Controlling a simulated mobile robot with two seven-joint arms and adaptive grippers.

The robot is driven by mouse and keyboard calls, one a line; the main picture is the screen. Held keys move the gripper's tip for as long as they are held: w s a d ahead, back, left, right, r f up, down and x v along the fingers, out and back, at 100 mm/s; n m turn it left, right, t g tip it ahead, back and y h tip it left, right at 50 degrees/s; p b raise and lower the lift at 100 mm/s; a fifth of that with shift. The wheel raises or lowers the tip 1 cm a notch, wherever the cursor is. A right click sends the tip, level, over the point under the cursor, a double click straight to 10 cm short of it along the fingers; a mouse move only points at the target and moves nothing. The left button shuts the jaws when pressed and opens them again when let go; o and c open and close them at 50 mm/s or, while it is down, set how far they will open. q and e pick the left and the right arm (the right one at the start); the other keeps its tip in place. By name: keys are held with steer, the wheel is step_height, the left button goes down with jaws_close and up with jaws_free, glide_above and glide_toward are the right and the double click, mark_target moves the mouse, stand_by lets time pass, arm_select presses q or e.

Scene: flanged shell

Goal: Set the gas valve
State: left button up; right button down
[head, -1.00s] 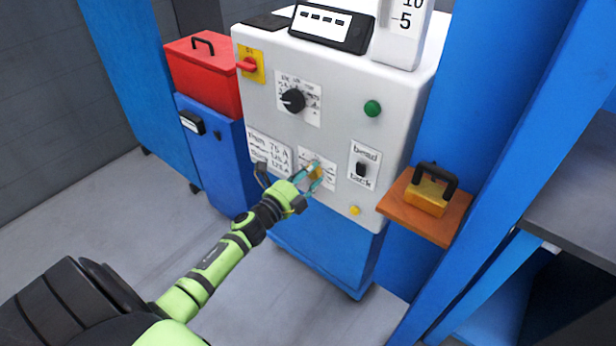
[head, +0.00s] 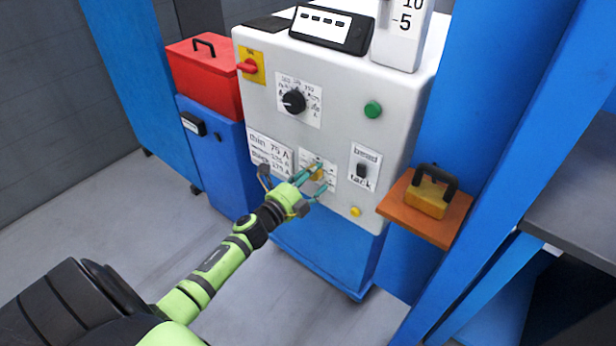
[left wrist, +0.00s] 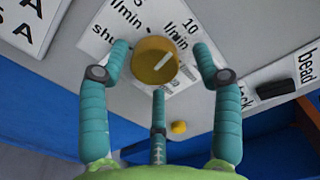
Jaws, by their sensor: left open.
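The gas valve is a round brass-yellow knob (left wrist: 155,60) with a pale pointer line, on a white label plate marked "shut", "5 l/min" and "10 l/min". In the left wrist view the pointer slants toward the upper right, toward the 10 side. In the head view the knob (head: 317,172) is partly hidden by my fingers. My left gripper (left wrist: 160,62) is open, with one teal finger on each side of the knob and a third finger below it. I cannot tell whether any finger touches it. In the head view the left gripper (head: 317,178) is at the panel's lower middle. My right gripper is not in view.
The grey panel also carries a black dial (head: 294,101), a red switch (head: 248,66), a green button (head: 373,110), a bead/tack switch (head: 361,171) and a small yellow button (head: 356,211). An orange shelf (head: 455,218) with a yellow block juts out at right.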

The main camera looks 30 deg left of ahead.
arm_select(q)
steer(key=s, duration=1.2)
steer(key=shift+a, duration=0.35)
steer(key=shift+w, duration=0.1)
